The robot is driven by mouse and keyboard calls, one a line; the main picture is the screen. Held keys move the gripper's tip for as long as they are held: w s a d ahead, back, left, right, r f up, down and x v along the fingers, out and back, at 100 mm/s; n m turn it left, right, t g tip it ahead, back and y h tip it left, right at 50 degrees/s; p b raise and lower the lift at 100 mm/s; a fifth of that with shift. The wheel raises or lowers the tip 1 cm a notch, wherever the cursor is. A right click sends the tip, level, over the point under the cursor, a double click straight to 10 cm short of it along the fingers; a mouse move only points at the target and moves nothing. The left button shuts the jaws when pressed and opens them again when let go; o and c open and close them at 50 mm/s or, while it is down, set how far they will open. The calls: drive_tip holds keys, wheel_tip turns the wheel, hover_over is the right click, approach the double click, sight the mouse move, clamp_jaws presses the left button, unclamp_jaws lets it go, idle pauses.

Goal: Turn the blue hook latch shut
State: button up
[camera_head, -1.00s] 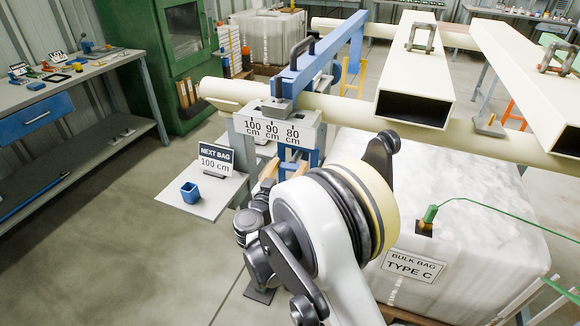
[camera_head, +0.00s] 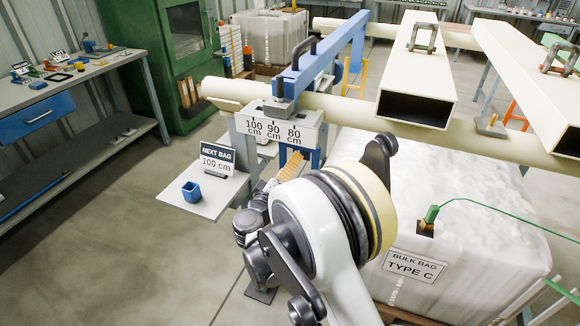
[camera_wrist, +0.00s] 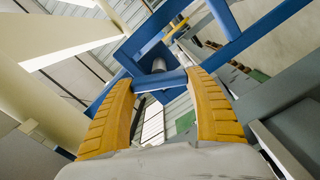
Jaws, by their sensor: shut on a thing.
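In the wrist view the two yellow ridged fingers of my gripper (camera_wrist: 163,84) stand on either side of a short blue bar, which appears to be the blue hook latch (camera_wrist: 160,79). The gripper is shut on it. A grey round pin (camera_wrist: 158,65) sits just beyond the bar, inside blue framing. In the head view my gripper's yellow fingers (camera_head: 290,166) point up under the scale plate, close to blue parts below the beam. My arm hides much of this spot, and the latch's exact angle cannot be told there.
A long blue beam (camera_head: 325,55) with a black handle lies across a cream pipe (camera_head: 350,108). The scale plate (camera_head: 272,128) reads 100, 90 and 80 cm. A shelf with a NEXT BAG 100 cm sign (camera_head: 217,159) and blue cup (camera_head: 191,192) is left; a bulk bag (camera_head: 480,210) is right.

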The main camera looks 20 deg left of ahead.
drive_tip(key=n, duration=0.5)
drive_tip(key=shift+f+n, duration=0.2)
drive_tip(key=shift+n, duration=0.2)
idle(0.4)
drive_tip(key=o, duration=1.2)
drive_tip(key=shift+c, duration=0.2)
drive_tip(key=shift+s, duration=0.1)
drive_tip(key=s+a, duration=0.1)
drive_tip(key=s, duration=1.1)
drive_tip(key=shift+w, duration=0.1)
